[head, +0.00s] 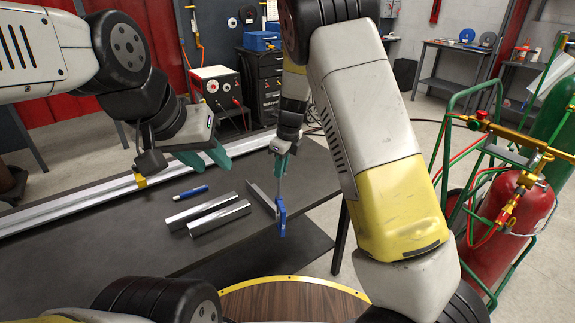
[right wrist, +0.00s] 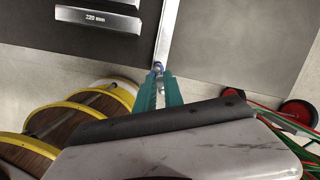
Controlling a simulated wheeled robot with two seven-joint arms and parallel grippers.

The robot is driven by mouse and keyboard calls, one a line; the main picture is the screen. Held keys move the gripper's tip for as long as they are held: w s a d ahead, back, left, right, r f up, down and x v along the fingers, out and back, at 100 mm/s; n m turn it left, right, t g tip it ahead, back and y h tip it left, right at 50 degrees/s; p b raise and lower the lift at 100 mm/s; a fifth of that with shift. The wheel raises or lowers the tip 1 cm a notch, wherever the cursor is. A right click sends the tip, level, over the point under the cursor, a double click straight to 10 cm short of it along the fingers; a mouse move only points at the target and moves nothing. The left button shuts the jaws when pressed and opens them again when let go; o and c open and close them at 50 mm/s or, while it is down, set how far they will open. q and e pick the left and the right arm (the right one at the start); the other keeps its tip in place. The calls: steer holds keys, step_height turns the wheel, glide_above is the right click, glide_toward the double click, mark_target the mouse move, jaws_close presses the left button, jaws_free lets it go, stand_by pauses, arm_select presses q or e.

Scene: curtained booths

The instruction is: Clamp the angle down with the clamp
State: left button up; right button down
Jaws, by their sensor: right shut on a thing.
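The metal angle (head: 262,199) lies on the dark table (head: 320,183) near its front edge, right of two metal tubes. In the right wrist view it is a bright strip (right wrist: 167,32) running away from the fingertips. My right gripper (head: 282,165) has its teal fingers shut on the blue clamp (head: 281,222), which is upright at the angle's near end by the table edge. My left gripper (head: 205,157) is open and empty above the table's back left.
Two metal tubes (head: 219,217) and a blue marker (head: 190,192) lie on the table. A long rail (head: 75,208) with a yellow piece (head: 140,181) runs along the back. A gas-bottle cart (head: 505,200) stands right. A round wooden top (head: 290,302) is in front.

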steer(key=m, duration=0.5)
steer(key=shift+w+d, duration=0.1)
steer(key=shift+d, duration=0.15)
steer(key=c, duration=1.4)
jaws_free()
steer(key=shift+r, duration=0.25)
steer(key=shift+v, duration=1.25)
steer(key=n, duration=0.4)
steer(key=shift+a+n, duration=0.15)
steer(key=shift+n, duration=0.15)
steer(key=n, duration=0.5)
steer(key=shift+a, duration=0.1)
steer(key=shift+n, duration=1.2)
